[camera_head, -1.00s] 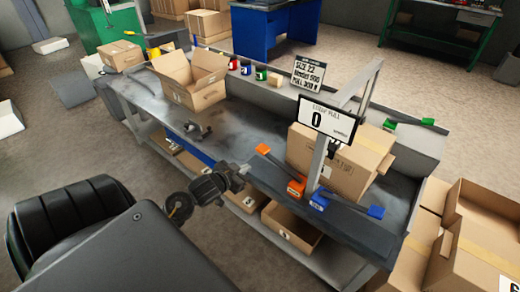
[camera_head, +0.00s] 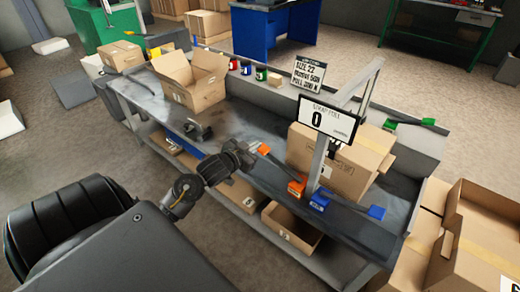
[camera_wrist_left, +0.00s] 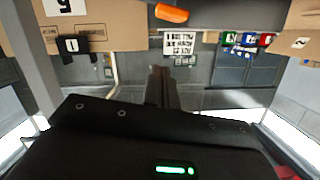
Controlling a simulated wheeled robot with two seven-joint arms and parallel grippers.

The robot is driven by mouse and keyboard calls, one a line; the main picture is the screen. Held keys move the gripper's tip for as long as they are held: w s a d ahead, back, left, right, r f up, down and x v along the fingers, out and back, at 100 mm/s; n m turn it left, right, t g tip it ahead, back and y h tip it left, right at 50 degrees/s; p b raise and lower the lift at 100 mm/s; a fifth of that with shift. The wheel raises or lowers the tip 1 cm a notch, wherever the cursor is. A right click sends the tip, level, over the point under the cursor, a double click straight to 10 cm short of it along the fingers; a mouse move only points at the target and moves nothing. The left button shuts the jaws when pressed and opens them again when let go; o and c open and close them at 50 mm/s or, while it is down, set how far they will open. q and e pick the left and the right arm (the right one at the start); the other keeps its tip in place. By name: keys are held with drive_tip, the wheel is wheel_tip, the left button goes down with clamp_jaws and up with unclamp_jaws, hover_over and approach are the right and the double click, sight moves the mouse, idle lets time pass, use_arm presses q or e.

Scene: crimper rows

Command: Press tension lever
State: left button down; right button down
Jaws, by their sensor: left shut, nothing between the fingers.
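An orange block (camera_head: 296,187) with a lever arm sits on the bench at the foot of the display post; the lever's orange end (camera_head: 264,149) points left. A blue block (camera_head: 319,202) beside it has a lever with a blue end (camera_head: 376,212) pointing right. A green lever (camera_head: 428,121) is at the back right. None of these shows a readable name. My left gripper (camera_head: 252,150) is shut and empty, close to the orange lever end; contact cannot be told. In the wrist view its fingers (camera_wrist_left: 163,88) are together, with an orange piece (camera_wrist_left: 171,13) beyond. My right gripper is out of view.
A display (camera_head: 329,118) reading 0 stands on the post, before a closed cardboard box (camera_head: 340,165). An open box (camera_head: 190,80) stands at the bench's left. A dark clamp-like tool (camera_head: 198,131) lies on the bench. A sign (camera_head: 309,73) stands at the back.

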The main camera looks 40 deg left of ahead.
use_arm(q)
drive_tip(key=w+a+f, duration=0.1)
drive_tip(key=w+f, duration=0.3)
drive_tip(key=f, duration=0.1)
drive_tip(key=shift+w+a, duration=0.15)
drive_tip(key=shift+w, duration=0.15)
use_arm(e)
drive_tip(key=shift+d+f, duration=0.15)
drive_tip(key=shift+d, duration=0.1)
